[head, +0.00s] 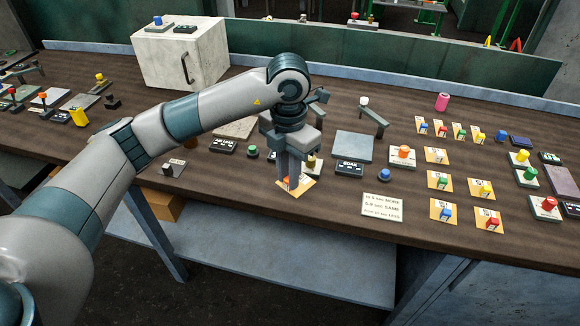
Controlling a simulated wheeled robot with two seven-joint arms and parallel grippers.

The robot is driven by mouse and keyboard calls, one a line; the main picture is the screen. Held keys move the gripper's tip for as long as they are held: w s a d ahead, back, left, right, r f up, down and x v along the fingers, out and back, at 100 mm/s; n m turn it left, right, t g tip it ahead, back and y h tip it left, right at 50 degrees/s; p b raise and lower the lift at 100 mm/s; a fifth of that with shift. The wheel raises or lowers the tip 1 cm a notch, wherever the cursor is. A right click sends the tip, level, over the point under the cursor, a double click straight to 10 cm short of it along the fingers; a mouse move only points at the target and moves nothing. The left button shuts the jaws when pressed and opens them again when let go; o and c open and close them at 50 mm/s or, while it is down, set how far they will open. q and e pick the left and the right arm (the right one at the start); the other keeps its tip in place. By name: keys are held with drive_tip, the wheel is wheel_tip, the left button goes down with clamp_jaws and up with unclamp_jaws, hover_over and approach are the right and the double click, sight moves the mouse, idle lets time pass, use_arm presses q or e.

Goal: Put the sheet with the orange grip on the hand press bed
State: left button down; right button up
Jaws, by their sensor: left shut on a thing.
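My left gripper (289,178) points straight down over the middle of the table, with its fingers shut on the orange grip (291,182) of a tan sheet (299,189). The fingers hide part of the grip and the sheet. I cannot tell whether the sheet touches the table or is slightly raised. A bare grey plate (352,146) lies to its right, behind a dark label block (349,168). The label is too small to read surely, so I cannot tell whether this plate is the hand press bed. My right gripper is not in view.
A white piece with an orange knob (403,152) lies right of the grey plate. Several tan sheets with coloured grips, such as a blue one (442,211), lie further right. A printed card (382,206) lies near the front edge. A white box (181,54) stands at the back left.

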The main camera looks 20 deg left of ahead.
use_arm(q)
drive_tip(key=shift+s+f+m, duration=0.6)
drive_tip(key=shift+m, duration=0.3)
drive_tip(key=s+d+f+m, duration=0.4)
drive_tip(key=s+f+m, duration=0.6)
drive_tip(key=m, duration=1.1)
drive_tip(key=s+a+f+m, duration=0.4)
drive_tip(key=a+m, duration=0.3)
drive_tip(key=m, duration=0.1)
drive_tip(key=shift+a+f, duration=0.15)
drive_tip(key=shift+f, duration=0.25)
